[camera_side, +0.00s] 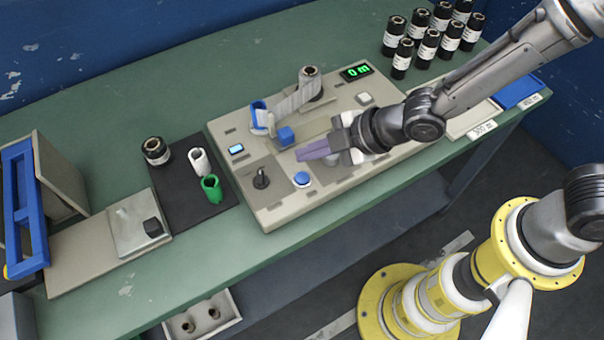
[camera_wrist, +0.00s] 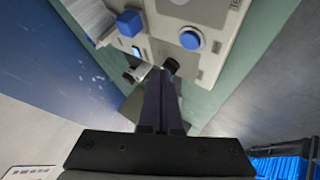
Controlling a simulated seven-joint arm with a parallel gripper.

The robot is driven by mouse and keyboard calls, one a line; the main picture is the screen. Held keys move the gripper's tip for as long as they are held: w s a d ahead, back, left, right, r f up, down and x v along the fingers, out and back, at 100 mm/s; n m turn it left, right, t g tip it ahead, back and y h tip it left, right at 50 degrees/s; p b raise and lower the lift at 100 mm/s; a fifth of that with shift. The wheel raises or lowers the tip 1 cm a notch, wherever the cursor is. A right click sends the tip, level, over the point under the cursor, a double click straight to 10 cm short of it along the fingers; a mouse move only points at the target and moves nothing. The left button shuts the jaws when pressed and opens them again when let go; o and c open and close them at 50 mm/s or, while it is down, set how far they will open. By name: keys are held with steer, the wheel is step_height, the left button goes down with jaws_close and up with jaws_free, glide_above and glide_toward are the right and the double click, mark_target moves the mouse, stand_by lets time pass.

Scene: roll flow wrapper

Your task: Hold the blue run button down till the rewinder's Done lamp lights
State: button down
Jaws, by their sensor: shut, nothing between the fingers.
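The rewinder (camera_side: 330,200) is a beige machine in the middle of the bench. Its round blue button (camera_side: 302,179) sits in a white ring near the front edge and also shows in the wrist view (camera_wrist: 190,39). My gripper (camera_side: 300,155) is shut and empty, its purple-grey fingers lying over the machine behind the button in the side view. In the wrist view its tips (camera_wrist: 161,72) are beside the button, apart from it. A green display (camera_side: 356,72) reads "0 m". A small light-blue screen (camera_side: 236,149) is lit. I cannot tell which part is the Done lamp.
A black lever (camera_side: 261,178) stands left of the button, and a blue block (camera_side: 286,136) behind it. A grey web runs to a roller (camera_side: 309,78). A dark mat (camera_side: 190,205) holds white and green cores. Several black rolls (camera_side: 428,44) stand at the back right.

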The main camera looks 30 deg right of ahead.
mark_target(308, 177)
steer(key=shift+f, duration=2.1)
steer(key=shift+f, duration=0.1)
stand_by(0.4)
steer(key=shift+f, duration=0.3)
